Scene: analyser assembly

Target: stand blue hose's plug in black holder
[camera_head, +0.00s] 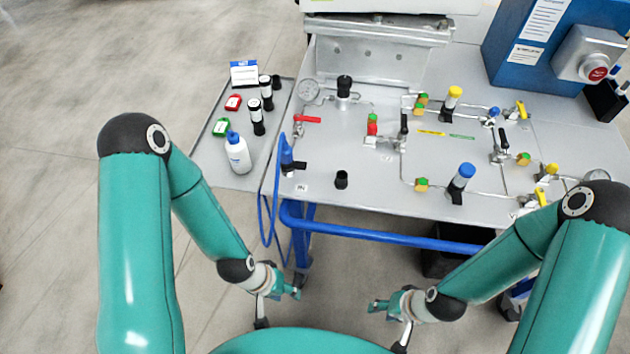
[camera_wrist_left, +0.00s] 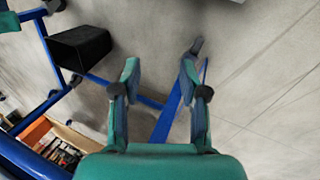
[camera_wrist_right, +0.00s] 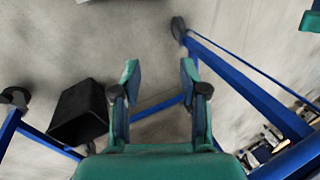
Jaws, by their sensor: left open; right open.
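The blue hose (camera_head: 263,222) hangs in a loop off the left front edge of the metal bench. Its blue plug (camera_head: 287,157) stands upright at that edge, against a small black bracket-like part (camera_head: 297,166); whether it is seated there I cannot tell. A short black cup-like holder (camera_head: 341,180) stands on the bench to the right of the plug, apart from it. My left gripper (camera_head: 278,308) is open and empty, low in front of the bench; the left wrist view shows its spread fingers (camera_wrist_left: 160,76). My right gripper (camera_head: 388,325) is also open and empty, with nothing between its fingers (camera_wrist_right: 159,74).
A blue bench rail (camera_head: 390,236) runs between my grippers and the bench top. A grey side tray (camera_head: 205,160) holds a white bottle (camera_head: 238,153) and several small containers. Valves and pipes fill the panel right of the holder. A black bin (camera_wrist_right: 78,110) stands below.

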